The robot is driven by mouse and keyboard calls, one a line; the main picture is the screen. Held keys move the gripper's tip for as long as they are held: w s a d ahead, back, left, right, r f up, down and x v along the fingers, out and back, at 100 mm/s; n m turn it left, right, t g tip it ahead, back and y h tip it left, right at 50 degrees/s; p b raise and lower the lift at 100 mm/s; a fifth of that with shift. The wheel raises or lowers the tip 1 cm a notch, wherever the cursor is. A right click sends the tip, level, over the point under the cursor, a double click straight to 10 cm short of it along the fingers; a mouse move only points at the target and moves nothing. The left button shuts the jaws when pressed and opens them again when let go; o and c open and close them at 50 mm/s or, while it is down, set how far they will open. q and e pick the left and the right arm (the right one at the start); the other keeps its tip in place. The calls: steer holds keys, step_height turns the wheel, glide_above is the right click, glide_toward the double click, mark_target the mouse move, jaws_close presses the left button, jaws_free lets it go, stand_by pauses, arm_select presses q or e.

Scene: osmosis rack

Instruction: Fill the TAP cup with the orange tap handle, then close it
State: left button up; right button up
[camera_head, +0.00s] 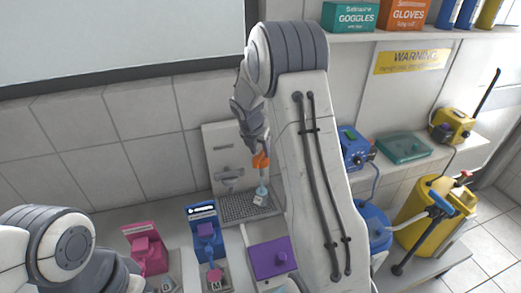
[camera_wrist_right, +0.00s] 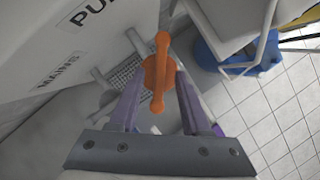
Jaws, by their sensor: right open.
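The orange tap handle (camera_head: 261,160) sits on the panel at the back, just below my right gripper (camera_head: 256,139). In the right wrist view the handle (camera_wrist_right: 158,72) lies between the two spread fingers of my right gripper (camera_wrist_right: 156,82), which is open. I cannot tell whether a finger touches it. A small cup with a white label (camera_head: 259,200) stands on the metal drip grid (camera_head: 236,208) under the tap. Light blue shows at the cup's top; I cannot tell whether water is running. My left gripper is out of view.
Pink (camera_head: 147,252), blue (camera_head: 205,236) and purple (camera_head: 270,258) devices stand on the bench in front. A second, grey spout (camera_head: 229,173) is left of the orange handle. Yellow (camera_head: 436,212) and blue (camera_head: 372,222) containers stand at the right. A shelf with boxes is above.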

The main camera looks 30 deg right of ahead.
steer(key=shift+w+d+f, duration=0.1)
steer(key=shift+d+f, duration=0.05)
steer(key=shift+f, duration=0.4)
jaws_close()
